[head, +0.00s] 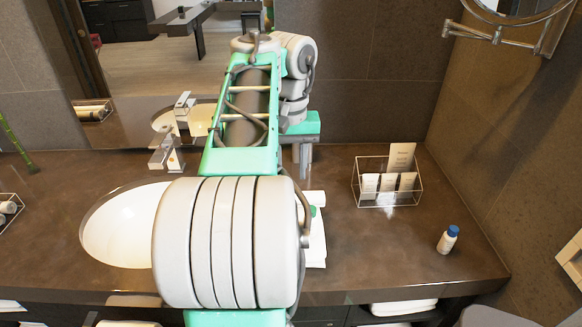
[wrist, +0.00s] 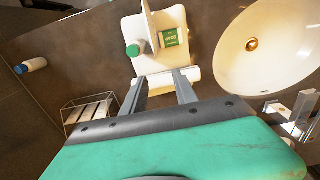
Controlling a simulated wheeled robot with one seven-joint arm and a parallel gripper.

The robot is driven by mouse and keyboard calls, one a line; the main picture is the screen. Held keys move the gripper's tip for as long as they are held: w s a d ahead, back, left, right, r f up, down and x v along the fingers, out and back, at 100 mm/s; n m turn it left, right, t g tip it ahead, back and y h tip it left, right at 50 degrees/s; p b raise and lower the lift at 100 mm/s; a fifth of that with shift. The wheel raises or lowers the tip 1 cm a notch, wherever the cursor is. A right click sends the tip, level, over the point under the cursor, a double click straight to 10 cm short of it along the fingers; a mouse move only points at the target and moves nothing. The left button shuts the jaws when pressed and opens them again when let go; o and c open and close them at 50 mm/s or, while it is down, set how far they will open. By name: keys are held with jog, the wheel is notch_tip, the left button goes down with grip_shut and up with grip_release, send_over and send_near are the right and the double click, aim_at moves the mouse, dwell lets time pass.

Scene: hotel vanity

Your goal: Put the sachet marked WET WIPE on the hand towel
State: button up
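My gripper (wrist: 161,77) is open, its two grey fingers apart with nothing held between them. In the head view my gripper (head: 302,172) points down over the counter, partly behind my arm. Several white packets stand in a clear, wire-edged holder (head: 356,190) at the right; the wrist view shows these packets (wrist: 90,112) too. Their print is too small to read, so I cannot tell which says WET WIPE. A green printed packet (wrist: 169,38) lies on a white flat thing (wrist: 176,20), perhaps the hand towel. A white roll-like piece (wrist: 158,76) shows beyond my fingertips.
A green-capped item (wrist: 134,50) and a thin upright white piece stand on the white flat thing. The basin (head: 122,226) and faucet (head: 166,154) are at the left. Counter between holder and bottle is clear.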

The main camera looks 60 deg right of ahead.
notch_tip(320, 180, up, 12)
jog(key=p, duration=0.9)
jog(key=w+a+f+n+t+h, duration=0.1)
jog(key=w+a+f+n, duration=0.15)
jog(key=w+a, duration=0.45)
jog(key=w+a+f+n+h, duration=0.1)
jog(key=w+a+f+n, duration=0.1)
jog(key=w+a+n, duration=0.35)
jog(key=w+a+f+n+t, duration=0.1)
jog(key=a+f, duration=0.1)
jog(key=a, duration=0.6)
jog(key=w+a+f+n+t+y, duration=0.1)
jog(key=w+a+f+n, duration=0.1)
jog(key=a, duration=0.6)
jog(key=w+a+f+n+t+y, duration=0.1)
jog(key=a+f, duration=0.3)
jog(key=a, duration=0.4)
jog(key=shift+w+n+t, duration=0.25)
jog(key=shift+n+t, duration=0.05)
jog(key=shift+a, duration=0.1)
